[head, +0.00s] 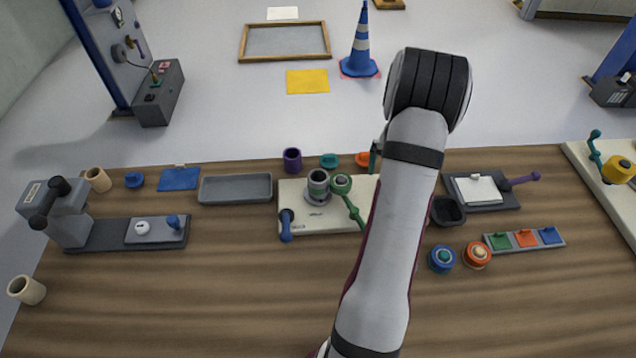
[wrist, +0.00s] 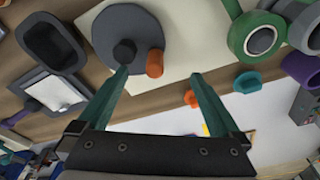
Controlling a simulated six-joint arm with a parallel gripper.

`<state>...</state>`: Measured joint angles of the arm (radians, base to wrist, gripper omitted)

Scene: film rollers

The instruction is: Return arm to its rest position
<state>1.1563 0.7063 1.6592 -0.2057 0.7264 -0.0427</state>
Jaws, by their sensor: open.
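My arm reaches up from the bottom of the head view over the bench. My gripper (wrist: 160,76) is open, with two teal fingers spread and nothing seen between them; in the head view only one teal finger shows beside my arm. In the wrist view a grey disc (wrist: 112,38) with a dark knob and an orange peg (wrist: 154,64) lies beyond the fingertips; I cannot tell whether they touch it. The cream board (head: 297,190) carries a grey cylinder (head: 318,187), a green roller (head: 341,183) and a blue handle (head: 286,225). My arm hides the board's right part.
A black bin (head: 447,212) and a clipboard (head: 478,189) stand right of my arm. Blue (head: 441,259) and orange (head: 477,255) rollers lie near a coloured strip (head: 525,239). A grey tray (head: 235,189) lies left.

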